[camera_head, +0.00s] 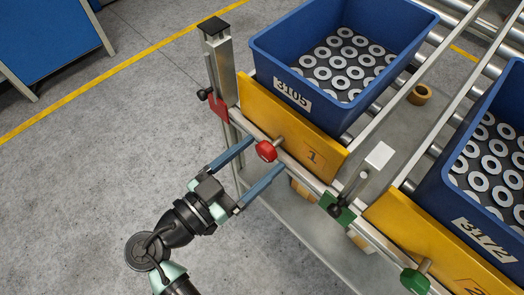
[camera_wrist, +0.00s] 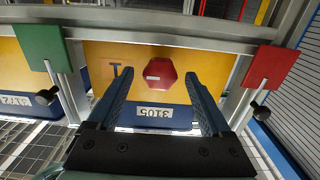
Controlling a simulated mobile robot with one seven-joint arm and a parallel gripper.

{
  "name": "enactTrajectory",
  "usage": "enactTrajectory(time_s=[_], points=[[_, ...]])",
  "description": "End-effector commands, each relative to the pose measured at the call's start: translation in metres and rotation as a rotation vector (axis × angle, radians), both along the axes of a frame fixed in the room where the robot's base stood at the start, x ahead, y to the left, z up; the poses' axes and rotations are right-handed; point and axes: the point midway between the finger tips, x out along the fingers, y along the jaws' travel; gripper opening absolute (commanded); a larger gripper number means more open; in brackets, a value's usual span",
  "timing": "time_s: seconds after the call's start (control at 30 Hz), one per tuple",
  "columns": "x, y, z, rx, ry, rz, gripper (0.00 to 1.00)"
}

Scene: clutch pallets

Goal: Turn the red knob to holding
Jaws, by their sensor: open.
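The red knob (camera_head: 266,151) sticks out from the front rail by the yellow panel marked 1 (camera_head: 315,155). In the wrist view the knob (camera_wrist: 164,80) is a red, many-sided face with a small white mark at its left. My gripper (camera_head: 267,153) is open, its two blue fingers pointing at the knob. In the wrist view the fingertips (camera_wrist: 158,72) lie on either side of the knob, with gaps on both sides. I cannot tell how far the tips reach past its face. No finger visibly touches it.
A blue bin 3105 (camera_head: 292,92) with several washers sits behind the panel. A red plate (camera_head: 219,107) on the left post and a green plate (camera_head: 338,207) flank the knob. A green knob (camera_head: 415,281) is at lower right.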

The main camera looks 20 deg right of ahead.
Motion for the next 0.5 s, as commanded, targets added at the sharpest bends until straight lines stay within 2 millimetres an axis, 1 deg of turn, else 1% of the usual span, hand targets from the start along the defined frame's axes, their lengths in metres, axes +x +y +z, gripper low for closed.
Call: enactTrajectory(time_s=[0.03,0.1,0.2,0.47,0.5], points=[[0.0017,-0.0053,-0.0001,0.000,0.000,-0.001,0.83],[0.0036,-0.0100,-0.0002,0.001,0.000,0.000,0.83],[0.0050,-0.0138,-0.0001,0.001,0.000,0.000,0.83],[0.0053,-0.0144,0.0000,0.001,0.000,0.000,0.83],[0.0053,-0.0144,0.0000,0.001,0.000,0.000,0.76]])
